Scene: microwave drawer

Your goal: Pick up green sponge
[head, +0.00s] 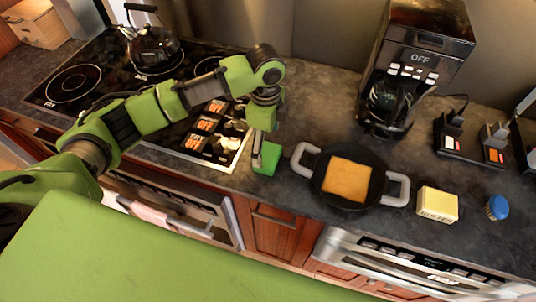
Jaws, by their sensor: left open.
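The green sponge (267,158) looks like a small bright green block on the dark counter, just left of the pan. My left arm comes in from the left over the stove and bends downward. My left gripper (261,138) points down right above the sponge and is open. Its fingers are small and overlap the sponge in this view, so I cannot tell whether they touch it. My right gripper is not in view.
A black pan (324,191) with grey handles holds a flat tan square, close right of the sponge. A butter box (437,204) and a blue-lidded jar (497,207) stand farther right. A coffee maker (415,60) is behind. A kettle (150,46) sits on the stove (110,65).

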